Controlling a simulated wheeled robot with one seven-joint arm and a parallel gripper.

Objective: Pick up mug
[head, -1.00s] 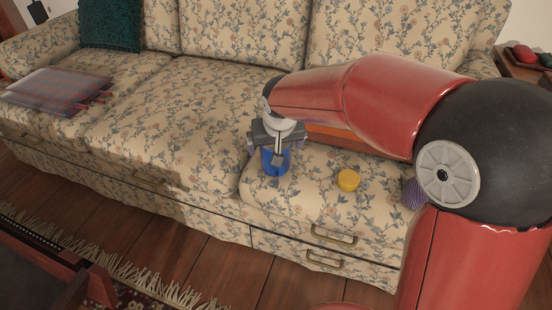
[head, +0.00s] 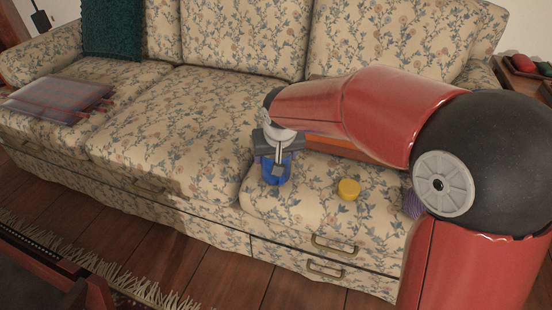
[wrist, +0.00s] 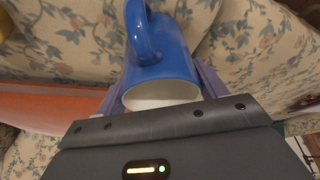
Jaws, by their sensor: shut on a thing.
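The blue mug (head: 276,178) is in my gripper (head: 279,158), at the left part of the near sofa cushion. In the wrist view the mug (wrist: 165,62) shows its white inside, with the rim toward my gripper and the handle up and to the left. The purple-grey fingers of my gripper (wrist: 161,85) lie on either side of the mug and are shut on it. I cannot tell whether the mug's underside touches the cushion.
A yellow round object (head: 348,189) and a purple ball (head: 412,204) lie right of the mug on the floral sofa (head: 185,110). An orange object (head: 345,145) lies behind, partly hidden by my arm. A plaid item (head: 60,98) lies at the far left.

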